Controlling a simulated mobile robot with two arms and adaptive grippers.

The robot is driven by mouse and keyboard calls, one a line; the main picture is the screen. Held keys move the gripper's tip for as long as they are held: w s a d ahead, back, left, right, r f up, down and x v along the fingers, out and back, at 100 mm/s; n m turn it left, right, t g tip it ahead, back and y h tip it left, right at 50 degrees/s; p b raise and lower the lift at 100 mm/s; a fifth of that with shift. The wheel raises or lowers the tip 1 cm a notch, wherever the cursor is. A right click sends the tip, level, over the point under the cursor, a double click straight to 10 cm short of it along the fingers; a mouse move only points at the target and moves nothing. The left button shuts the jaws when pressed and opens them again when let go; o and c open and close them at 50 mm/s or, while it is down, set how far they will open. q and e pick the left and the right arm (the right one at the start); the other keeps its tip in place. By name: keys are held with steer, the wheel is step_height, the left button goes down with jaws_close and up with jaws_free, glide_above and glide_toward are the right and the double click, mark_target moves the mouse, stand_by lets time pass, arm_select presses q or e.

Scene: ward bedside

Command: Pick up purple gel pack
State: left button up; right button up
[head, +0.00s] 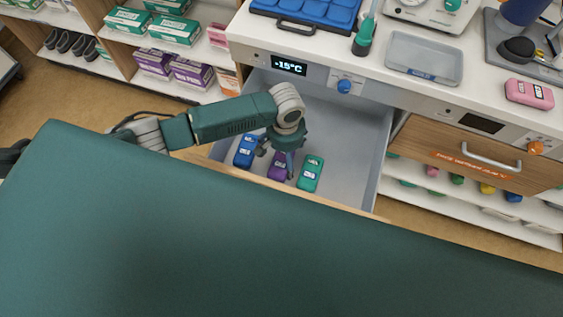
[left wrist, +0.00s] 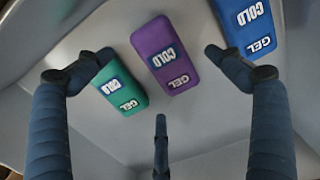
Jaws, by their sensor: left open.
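The purple gel pack (head: 276,169) lies in the open drawer between a blue gel pack (head: 246,150) and a green gel pack (head: 310,174). My left gripper (head: 287,165) reaches down into the drawer and hides part of the purple pack. In the left wrist view the purple pack (left wrist: 165,55), marked COLD GEL, lies ahead between the spread fingers of my left gripper (left wrist: 158,72), which is open and empty. The green pack (left wrist: 118,85) is at the left finger and the blue pack (left wrist: 247,25) is beyond the right one. My right gripper is not in view.
The drawer (head: 335,122) has grey walls around the packs and free floor behind them. The counter above holds a grey tray (head: 423,58), a blue tray (head: 305,8) and a pink pack (head: 529,94). Shelves with boxes (head: 173,28) stand at the left.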

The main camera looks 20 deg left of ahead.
mark_target(285, 162)
arm_select(q)
steer(key=f, duration=0.5)
steer(key=shift+w+d+f, duration=0.1)
steer(key=shift+w, duration=0.1)
steer(key=c, duration=1.3)
steer(key=shift+c, duration=0.7)
steer(key=shift+r, duration=0.2)
